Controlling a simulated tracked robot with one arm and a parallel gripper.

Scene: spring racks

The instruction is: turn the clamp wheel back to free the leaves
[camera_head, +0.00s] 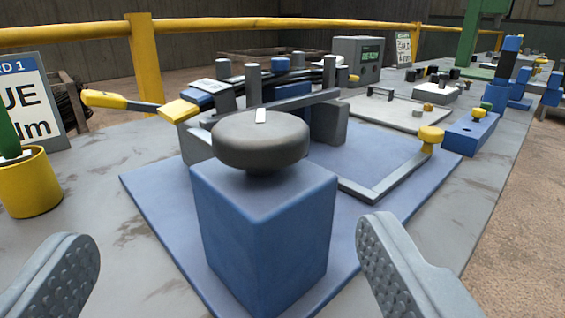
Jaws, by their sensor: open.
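The clamp wheel (260,144) is a dark grey round knob with a white mark on its top. It sits on top of a blue block (262,232) on a blue base plate (150,192). Dark leaves (300,88) lie stacked among grey upright pins behind the wheel. My gripper (240,268) is open and empty. Its two ribbed grey fingers show at the lower left and lower right, one to each side of the block, nearer to me than the wheel. Whether the clamp presses on the leaves cannot be seen.
A yellow-handled lever (432,138) stands to the right of the block. Yellow-tipped handles (105,100) stick out at left. A yellow cup (30,188) and a sign (32,102) stand at far left. A yellow rail (65,33) runs behind the bench.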

